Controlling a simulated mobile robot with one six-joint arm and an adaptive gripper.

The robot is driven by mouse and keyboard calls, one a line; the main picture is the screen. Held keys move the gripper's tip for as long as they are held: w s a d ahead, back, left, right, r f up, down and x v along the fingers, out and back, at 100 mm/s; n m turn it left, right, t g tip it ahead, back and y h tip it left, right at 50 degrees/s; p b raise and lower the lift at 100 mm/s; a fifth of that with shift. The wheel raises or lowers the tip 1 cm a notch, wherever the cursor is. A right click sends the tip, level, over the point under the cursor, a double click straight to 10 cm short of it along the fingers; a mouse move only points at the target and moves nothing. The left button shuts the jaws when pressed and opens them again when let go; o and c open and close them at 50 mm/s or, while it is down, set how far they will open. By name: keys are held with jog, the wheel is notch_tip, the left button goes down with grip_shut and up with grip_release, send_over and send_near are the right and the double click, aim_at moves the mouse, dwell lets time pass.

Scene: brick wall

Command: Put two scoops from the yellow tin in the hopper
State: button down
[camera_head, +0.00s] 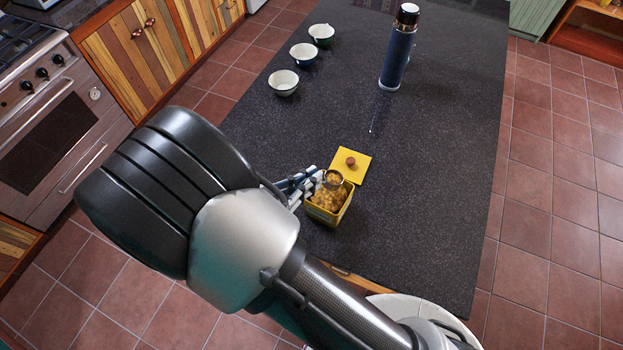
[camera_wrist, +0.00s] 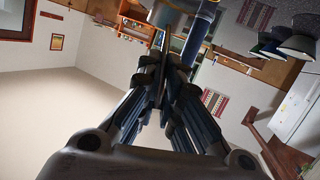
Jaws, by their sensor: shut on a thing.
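The open yellow tin (camera_head: 325,217) stands on the dark counter and holds several yellowish-brown pieces. Its yellow lid (camera_head: 362,170) with a brown knob lies just behind it. My gripper (camera_head: 311,178) is at the tin's upper left, shut on a small scoop. The scoop's round metal-rimmed bowl (camera_head: 333,178) is over the tin's back edge with yellowish-brown contents showing. In the wrist view my gripper's fingers (camera_wrist: 166,62) are close together; the scoop is hard to make out there. A tall dark blue cylinder (camera_head: 398,52) with metallic bands stands at the back; I cannot tell if it is the hopper.
Three bowls stand in a row at the back left: a near one (camera_head: 284,84), a middle one (camera_head: 304,54) and a far one (camera_head: 321,34). A stove (camera_head: 50,110) stands across the floor at left.

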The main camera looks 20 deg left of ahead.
jog(key=shift+s+a+r+t+h, duration=0.2)
jog(key=shift+s+r+t, duration=0.15)
jog(key=shift+r, duration=0.15)
jog(key=shift+s+a+r+t+h, duration=0.1)
jog(key=shift+s+a+r+t, duration=0.15)
jog(key=shift+r+t, duration=0.15)
jog(key=shift+d, duration=0.1)
